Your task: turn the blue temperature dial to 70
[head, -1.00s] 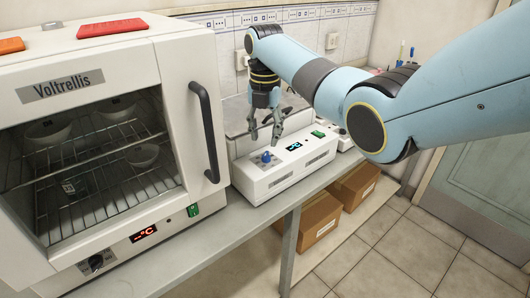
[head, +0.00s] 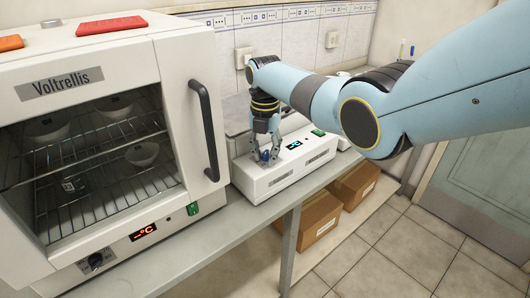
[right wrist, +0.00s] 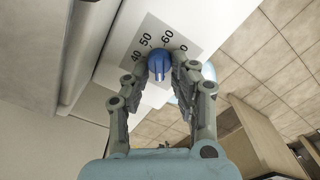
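The blue temperature dial (head: 264,157) is on the front left of the top of the white bath unit (head: 285,180). In the right wrist view the dial (right wrist: 160,64) sits on a grey scale (right wrist: 172,36) that shows 40, 50, 60 and a partly hidden number ending in 0. A pale line shows on the dial's near side; I cannot tell the exact setting. My right gripper (head: 266,152) points down over the dial. In the right wrist view its fingers (right wrist: 162,70) stand on both sides of the dial, with small gaps apparent. My left gripper is not in view.
The white Voltrellis oven (head: 100,120), with its dark door handle (head: 204,130), stands close on the left. A tiled wall (head: 305,45) is behind. Cardboard boxes (head: 318,218) stand under the bench. The bench strip (head: 225,222) in front of the bath is clear.

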